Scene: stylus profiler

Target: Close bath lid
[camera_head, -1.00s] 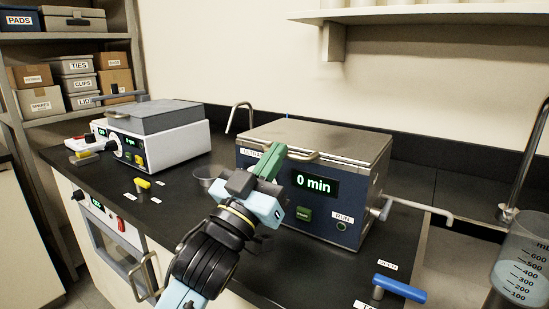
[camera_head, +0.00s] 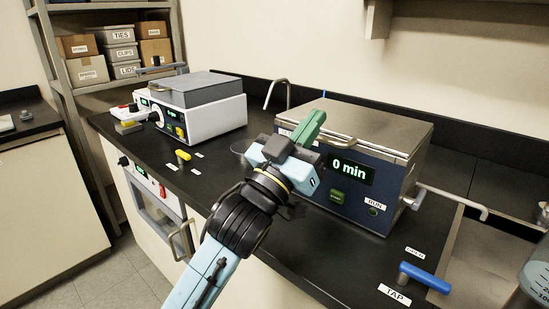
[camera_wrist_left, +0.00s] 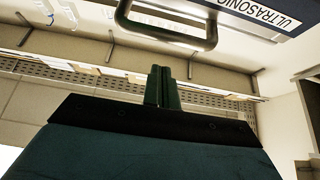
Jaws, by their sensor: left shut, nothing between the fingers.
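The ultrasonic bath (camera_head: 345,175) is a dark blue box with a "0 min" display, standing on the black bench in the head view. Its steel lid (camera_head: 370,122) lies flat across the top, with a bar handle (camera_head: 318,135) along the front edge. My left gripper (camera_head: 310,128) is shut and empty in front of the bath's upper left front, close to the handle. In the left wrist view its closed green fingers (camera_wrist_left: 163,85) point toward the lid handle (camera_wrist_left: 165,30), with a gap visible between them. My right gripper is not in view.
A white device with a grey lid (camera_head: 205,105) stands on the left of the bench. A bent metal tap (camera_head: 276,92) rises behind. A blue tap lever (camera_head: 425,277) is at the front right, near a beaker (camera_head: 535,280). Bench space between the devices is mostly clear.

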